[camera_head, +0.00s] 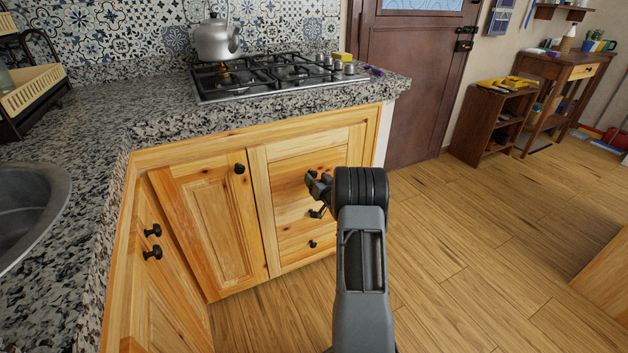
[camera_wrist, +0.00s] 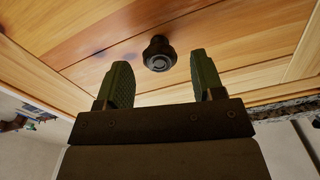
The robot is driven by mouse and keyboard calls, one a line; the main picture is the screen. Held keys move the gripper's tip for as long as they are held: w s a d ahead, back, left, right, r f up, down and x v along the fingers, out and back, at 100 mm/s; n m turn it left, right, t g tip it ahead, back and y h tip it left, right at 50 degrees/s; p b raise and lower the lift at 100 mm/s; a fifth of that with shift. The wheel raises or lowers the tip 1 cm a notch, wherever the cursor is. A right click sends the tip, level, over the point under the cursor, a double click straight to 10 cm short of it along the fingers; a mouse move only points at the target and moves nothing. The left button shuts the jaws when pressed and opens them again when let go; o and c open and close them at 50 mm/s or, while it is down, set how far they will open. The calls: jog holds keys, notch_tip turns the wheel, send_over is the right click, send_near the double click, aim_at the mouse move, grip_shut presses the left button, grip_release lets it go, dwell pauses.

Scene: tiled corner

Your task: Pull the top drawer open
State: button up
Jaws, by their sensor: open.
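The wooden drawer stack is at the right end of the cabinet below the stove, and its top drawer (camera_head: 290,169) looks shut. My gripper (camera_head: 315,195) is in front of the drawer fronts, with its jaws open. In the wrist view, a round black knob (camera_wrist: 158,53) on a wooden drawer front (camera_wrist: 110,32) lies between the two green fingertips, slightly beyond them. My gripper (camera_wrist: 160,78) shows a gap on both sides of the knob and touches neither side that I can see. My arm hides part of the drawer fronts in the head view.
A lower drawer knob (camera_head: 312,244) shows below my gripper. A cabinet door (camera_head: 208,215) is to the left. The granite counter (camera_head: 130,110) with a stove (camera_head: 275,80) and kettle (camera_head: 216,40) overhangs the drawers. The wooden floor (camera_head: 470,250) to the right is clear.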

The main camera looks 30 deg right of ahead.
jog(key=shift+w+d, duration=0.15)
jog(key=shift+w, duration=0.8)
grip_shut()
